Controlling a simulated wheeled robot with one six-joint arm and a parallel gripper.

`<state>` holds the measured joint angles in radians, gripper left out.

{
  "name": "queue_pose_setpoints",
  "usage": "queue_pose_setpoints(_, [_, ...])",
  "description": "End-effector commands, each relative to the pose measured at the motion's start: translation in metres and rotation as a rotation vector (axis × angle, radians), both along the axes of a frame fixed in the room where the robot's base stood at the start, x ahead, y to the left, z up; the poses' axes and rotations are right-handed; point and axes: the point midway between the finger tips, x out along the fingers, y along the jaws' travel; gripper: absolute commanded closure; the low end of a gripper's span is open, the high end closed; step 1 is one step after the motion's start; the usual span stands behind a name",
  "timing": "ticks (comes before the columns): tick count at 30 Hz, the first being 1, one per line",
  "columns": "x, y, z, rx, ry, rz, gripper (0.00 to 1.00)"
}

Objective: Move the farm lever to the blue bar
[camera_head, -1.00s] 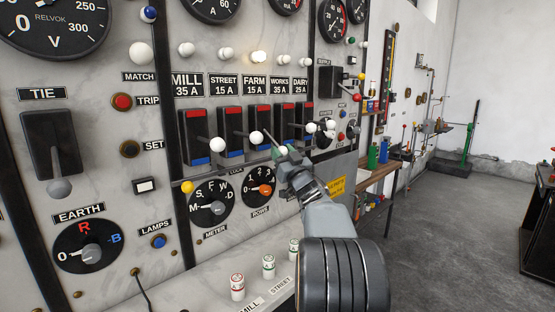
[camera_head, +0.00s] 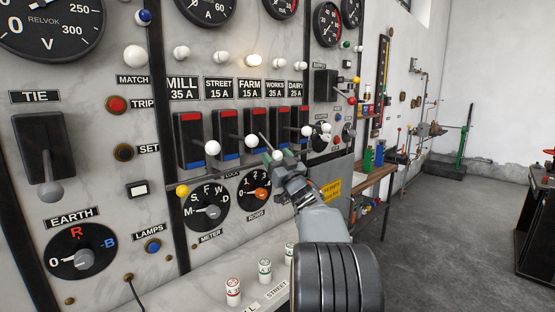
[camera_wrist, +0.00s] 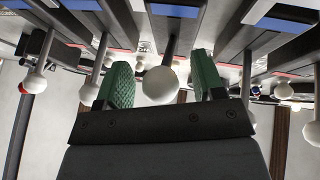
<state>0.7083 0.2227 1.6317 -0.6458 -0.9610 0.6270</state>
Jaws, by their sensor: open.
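The farm lever's white knob (camera_head: 277,155) hangs lower than the neighbouring knobs, so this lever tilts further down than they do. The farm switch (camera_head: 253,121) has a red bar at its top; its blue bar at the bottom is partly hidden behind the lever and gripper. My gripper (camera_head: 276,162) is open at the farm knob.
The street knob (camera_head: 251,140) and works knob (camera_head: 306,131) stick out close on either side. The mill knob (camera_head: 212,147) is further left. Rotary dials, including the one with an orange knob (camera_head: 262,194), sit below. A ledge with white plugs (camera_head: 264,270) lies beneath.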

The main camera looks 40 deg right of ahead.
Motion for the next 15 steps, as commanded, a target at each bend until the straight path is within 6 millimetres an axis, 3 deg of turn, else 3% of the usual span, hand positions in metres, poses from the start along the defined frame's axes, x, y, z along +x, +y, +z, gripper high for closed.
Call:
queue_pose_setpoints(7, [-0.015,0.001,-0.008,-0.002,-0.002,-0.002,0.38])
queue_pose_setpoints(15, [-0.063,0.006,-0.034,-0.001,-0.001,-0.004,0.38])
